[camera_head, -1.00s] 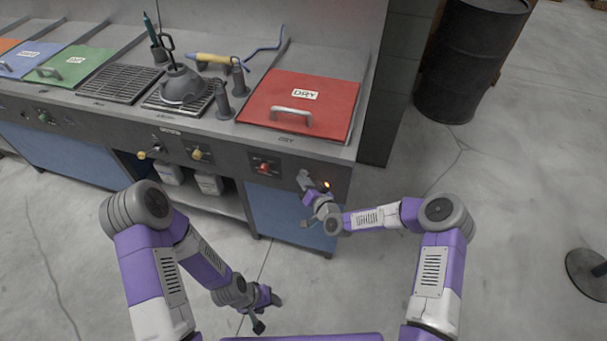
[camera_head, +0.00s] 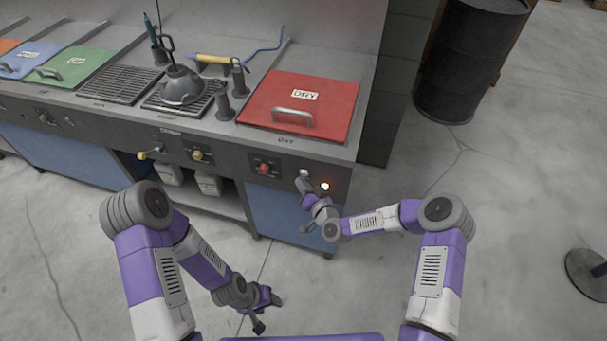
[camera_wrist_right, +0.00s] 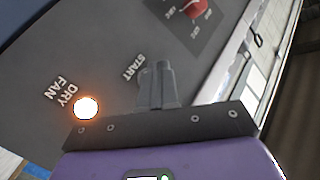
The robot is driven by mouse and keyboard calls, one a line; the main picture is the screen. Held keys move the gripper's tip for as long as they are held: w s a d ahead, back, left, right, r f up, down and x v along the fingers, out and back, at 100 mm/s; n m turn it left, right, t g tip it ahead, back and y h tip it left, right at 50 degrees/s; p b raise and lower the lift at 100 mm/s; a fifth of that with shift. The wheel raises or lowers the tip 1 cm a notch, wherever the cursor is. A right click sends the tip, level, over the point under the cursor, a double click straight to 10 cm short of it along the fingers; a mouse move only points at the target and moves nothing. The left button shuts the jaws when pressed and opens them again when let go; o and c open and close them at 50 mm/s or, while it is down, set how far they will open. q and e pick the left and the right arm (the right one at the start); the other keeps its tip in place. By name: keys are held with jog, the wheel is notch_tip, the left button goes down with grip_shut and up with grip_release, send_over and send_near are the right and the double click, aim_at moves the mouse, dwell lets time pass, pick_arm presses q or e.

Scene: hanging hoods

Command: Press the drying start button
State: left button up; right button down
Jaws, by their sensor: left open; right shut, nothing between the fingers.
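The drying station's front panel carries a small pale round button (camera_head: 304,173) below the red DRY lid (camera_head: 308,98). An indicator lamp (camera_head: 325,187) right of it glows bright orange. In the right wrist view the lamp (camera_wrist_right: 86,108) is lit white-orange beside the words DRY FAN. My right gripper (camera_head: 303,184) is shut and empty, its tips close to the panel just below the button. In the right wrist view the closed fingers (camera_wrist_right: 157,72) point at the panel beside the START label (camera_wrist_right: 134,67) and hide the button. My left gripper (camera_head: 268,313) is open and empty, low over the floor.
A red knob (camera_head: 264,168) sits on the panel left of the button; it also shows in the right wrist view (camera_wrist_right: 195,8). A yellow knob (camera_head: 197,154) is further left. A black drum (camera_head: 470,62) stands right of the bench. The floor before the bench is clear.

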jog(key=s, duration=0.1)
jog(key=s+a, duration=0.1)
jog(key=s, duration=0.1)
jog(key=s+p, duration=0.1)
jog(key=shift+s+a, duration=0.3)
jog(key=shift+s, duration=0.1)
dwell(0.6)
jog(key=s+d+f+g+h+p, duration=0.1)
jog(key=s+d+f+g, duration=0.2)
jog(key=s, duration=0.6)
jog(key=s+d+f+g+h, duration=0.1)
jog(key=s+d+f+g, duration=0.2)
jog(key=s+g, duration=0.3)
jog(key=s+d+f+g+h+p, duration=0.1)
jog(key=s+d+f+g, duration=0.2)
jog(key=s, duration=1)
jog(key=shift+s+d+f+m+g+p, duration=0.25)
jog(key=shift+f+m+g+p, duration=0.25)
jog(key=shift+g, duration=0.6)
